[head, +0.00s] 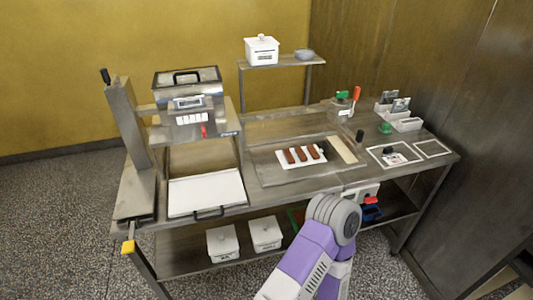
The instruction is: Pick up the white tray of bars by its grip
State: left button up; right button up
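A small white tray (309,161) lies in a shallow recess in the middle of the steel bench. Three brown bars (302,154) lie side by side across it. I cannot make out a grip on this tray; a beige strip (343,150) lies just to its right. One of my arms, purple and white with a grey joint, rises from the bottom centre in front of the bench, below the tray. Neither gripper shows in the head view, so I cannot see its fingers or anything in them.
A steel machine (190,103) stands at the left above a wide white panel (206,193) with a dark handle. A raised shelf (281,63) holds a white lidded box (262,49). White bins (387,110) stand at the right. Lidded white tubs (222,243) sit on the lower shelf.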

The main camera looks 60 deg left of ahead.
aim_at(298, 157)
jog(key=u, duration=1.75)
jog(key=k, duration=0.5)
jog(key=z, duration=1.05)
jog(key=i, duration=1.45)
jog(key=u, duration=0.65)
